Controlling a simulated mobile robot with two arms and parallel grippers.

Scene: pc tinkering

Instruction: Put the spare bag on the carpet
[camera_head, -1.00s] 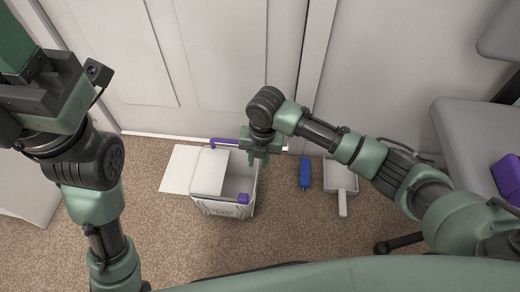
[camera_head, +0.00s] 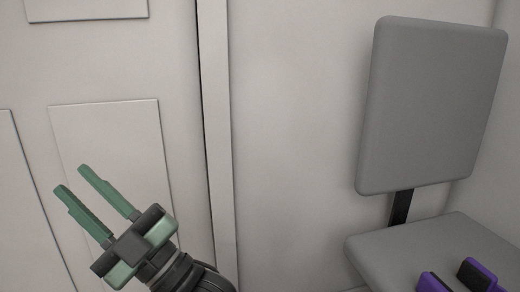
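I see no spare bag that I can make out, and the carpet is outside this view.
A grey chair stands at the right, with its backrest (camera_head: 433,105) upright and its seat (camera_head: 390,252) at the bottom right. The white door (camera_head: 100,60) and wall (camera_head: 290,130) fill the background.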

